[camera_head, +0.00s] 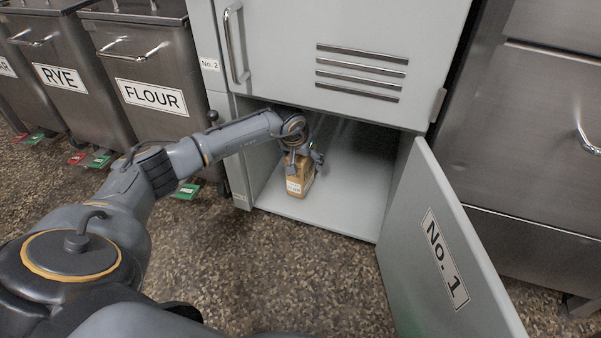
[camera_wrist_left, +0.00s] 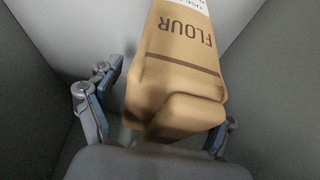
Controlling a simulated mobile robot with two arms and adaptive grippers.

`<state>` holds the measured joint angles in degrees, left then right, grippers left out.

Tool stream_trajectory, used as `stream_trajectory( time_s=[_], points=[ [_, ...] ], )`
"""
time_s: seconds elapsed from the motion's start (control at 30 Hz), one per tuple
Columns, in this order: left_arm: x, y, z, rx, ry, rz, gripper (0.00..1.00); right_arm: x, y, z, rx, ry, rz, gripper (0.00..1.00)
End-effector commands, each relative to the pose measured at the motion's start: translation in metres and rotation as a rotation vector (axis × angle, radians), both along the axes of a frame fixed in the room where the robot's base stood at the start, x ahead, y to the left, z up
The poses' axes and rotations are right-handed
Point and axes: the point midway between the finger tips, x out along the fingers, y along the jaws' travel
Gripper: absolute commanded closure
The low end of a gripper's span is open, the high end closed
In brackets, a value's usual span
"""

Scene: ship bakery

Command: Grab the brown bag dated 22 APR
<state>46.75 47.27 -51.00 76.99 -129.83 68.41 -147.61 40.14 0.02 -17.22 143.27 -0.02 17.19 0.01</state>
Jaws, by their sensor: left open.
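A brown bag (camera_head: 299,179) with a white label stands on the floor of the open lower compartment, near its left side. In the left wrist view the brown bag (camera_wrist_left: 183,70) shows the word FLOUR and part of a white label; no date can be read. My left gripper (camera_head: 304,160) is at the bag inside the compartment. In the left wrist view my left gripper (camera_wrist_left: 165,107) is open, with one finger on each side of the bag. A gap shows at the left finger; contact at the right finger cannot be told. My right gripper is not in view.
The door marked No. 1 (camera_head: 447,258) stands open at the right of the compartment (camera_head: 345,205). The closed No. 2 door (camera_head: 330,50) is above. Bins marked FLOUR (camera_head: 152,97) and RYE (camera_head: 61,77) stand at the left. Speckled floor in front is clear.

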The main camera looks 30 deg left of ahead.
Motion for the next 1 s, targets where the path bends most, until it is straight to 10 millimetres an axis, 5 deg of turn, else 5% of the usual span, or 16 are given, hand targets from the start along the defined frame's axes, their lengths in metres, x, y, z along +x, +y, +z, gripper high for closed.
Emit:
stream_trajectory(
  time_s=[0.13,0.5,1.0],
  points=[
    [0.0000,0.0000,0.0009,0.000,0.000,0.000,0.23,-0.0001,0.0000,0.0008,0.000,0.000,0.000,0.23],
    [-0.0003,0.0000,0.0003,0.001,0.000,0.000,0.98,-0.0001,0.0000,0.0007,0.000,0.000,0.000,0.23],
    [0.0005,0.0004,0.0064,0.000,-0.002,0.001,1.00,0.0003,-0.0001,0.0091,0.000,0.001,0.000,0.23]
  ],
)
